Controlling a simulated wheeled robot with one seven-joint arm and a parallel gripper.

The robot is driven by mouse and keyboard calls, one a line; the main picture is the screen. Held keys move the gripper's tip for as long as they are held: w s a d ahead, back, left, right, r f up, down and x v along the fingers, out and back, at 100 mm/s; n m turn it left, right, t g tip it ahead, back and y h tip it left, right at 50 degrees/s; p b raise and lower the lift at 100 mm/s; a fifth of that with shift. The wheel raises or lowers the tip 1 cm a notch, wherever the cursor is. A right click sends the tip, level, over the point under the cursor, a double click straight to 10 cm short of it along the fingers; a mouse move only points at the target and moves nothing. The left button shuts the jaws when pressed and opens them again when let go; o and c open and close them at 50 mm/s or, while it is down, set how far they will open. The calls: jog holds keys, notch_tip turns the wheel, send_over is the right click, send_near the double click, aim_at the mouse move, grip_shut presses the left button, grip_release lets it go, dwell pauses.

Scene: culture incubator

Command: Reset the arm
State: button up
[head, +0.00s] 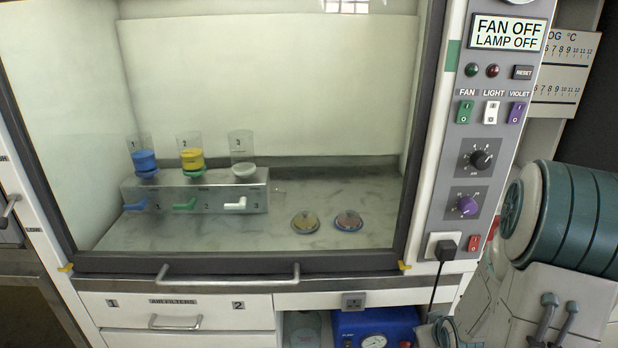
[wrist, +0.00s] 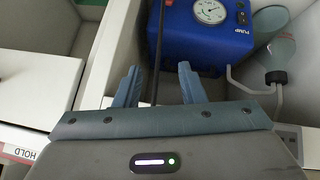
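My gripper (wrist: 160,88) shows in the wrist view with its two grey-blue fingers spread apart and nothing between them. It faces the lower part of the cabinet, near a blue pump (wrist: 208,35) with a white dial. A black cable runs behind the gap between the fingers. In the head view my arm (head: 575,215) is folded at the right, beside the control panel. My gripper is not clearly visible in the head view.
The fume cabinet's glass front has a handle (head: 228,274) at its lower edge. Behind it stand a filter manifold (head: 165,196) and two dishes (head: 305,223). The control panel (head: 480,150) reads FAN OFF, LAMP OFF. The blue pump (head: 350,327) sits below, and a drawer (head: 175,312) is at left.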

jog(key=s+a+r+m+g+p, duration=0.1)
jog(key=s+a+r+p, duration=0.15)
jog(key=r, duration=0.55)
jog(key=s+a+r+g+p, duration=0.15)
jog(key=a+r, duration=0.25)
jog(key=r, duration=0.4)
jog(key=s+a+r+g+p, duration=0.1)
jog(key=s+a+r+p, duration=0.1)
jog(key=s+a+r, duration=0.2)
jog(key=s+a+r+m+g+y+p, duration=0.1)
jog(key=s+a+r+p, duration=0.1)
jog(key=s+r, duration=0.5)
jog(key=shift+s+a+r, duration=0.4)
jog(key=shift+a+r, duration=0.25)
jog(key=shift+a, duration=0.25)
jog(key=shift+g, duration=0.25)
